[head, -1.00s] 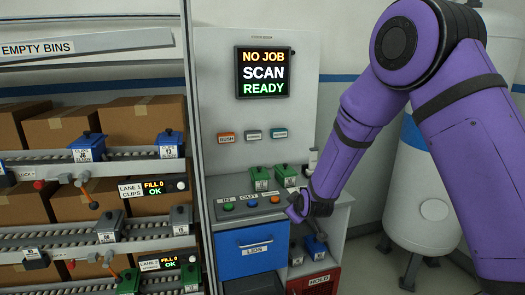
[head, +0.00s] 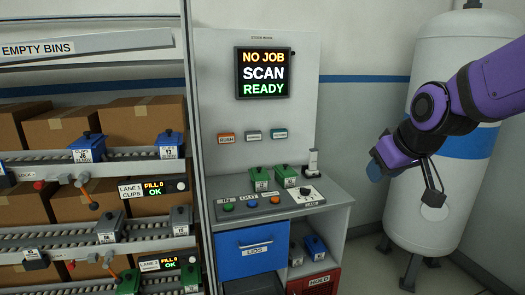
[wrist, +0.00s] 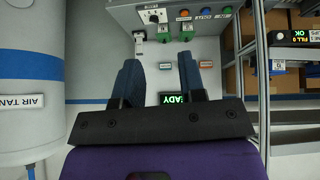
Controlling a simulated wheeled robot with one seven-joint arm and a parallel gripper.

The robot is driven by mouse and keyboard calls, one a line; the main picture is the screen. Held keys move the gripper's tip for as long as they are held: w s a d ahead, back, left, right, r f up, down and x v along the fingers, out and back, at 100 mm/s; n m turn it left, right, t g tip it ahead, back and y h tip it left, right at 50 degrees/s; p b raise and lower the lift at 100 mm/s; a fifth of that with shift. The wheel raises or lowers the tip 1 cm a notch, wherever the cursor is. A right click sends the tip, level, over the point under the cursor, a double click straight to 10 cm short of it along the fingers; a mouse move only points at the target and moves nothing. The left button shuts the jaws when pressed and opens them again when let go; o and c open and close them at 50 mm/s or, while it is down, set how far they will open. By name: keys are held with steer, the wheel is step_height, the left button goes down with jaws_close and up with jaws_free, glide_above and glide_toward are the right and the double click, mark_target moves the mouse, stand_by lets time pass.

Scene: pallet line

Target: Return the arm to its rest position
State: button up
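My purple arm reaches in from the right edge in the head view. My gripper (head: 379,164) hangs in the air to the right of the scan station, in front of the white tank. In the wrist view its two blue fingers (wrist: 160,80) are apart with nothing between them, so it is open and empty. The station counter and its screen show beyond the fingers, clear of them.
The scan station counter (head: 330,194) holds two green bins, buttons and a small upright device (head: 312,162). The white air tank (head: 440,190) stands close behind my arm. Bin racks (head: 90,158) fill the left. Air above the counter is free.

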steer(key=s+d+r+m+g, duration=0.1)
steer(key=s+d, duration=0.1)
steer(key=s, duration=0.7)
steer(key=s+d+r+m+h, duration=0.1)
steer(key=s+d+m, duration=0.1)
steer(key=s, duration=0.8)
steer(key=shift+s+d+r+m+g, duration=0.3)
steer(key=shift+d+r+g, duration=0.1)
steer(key=shift+d, duration=0.4)
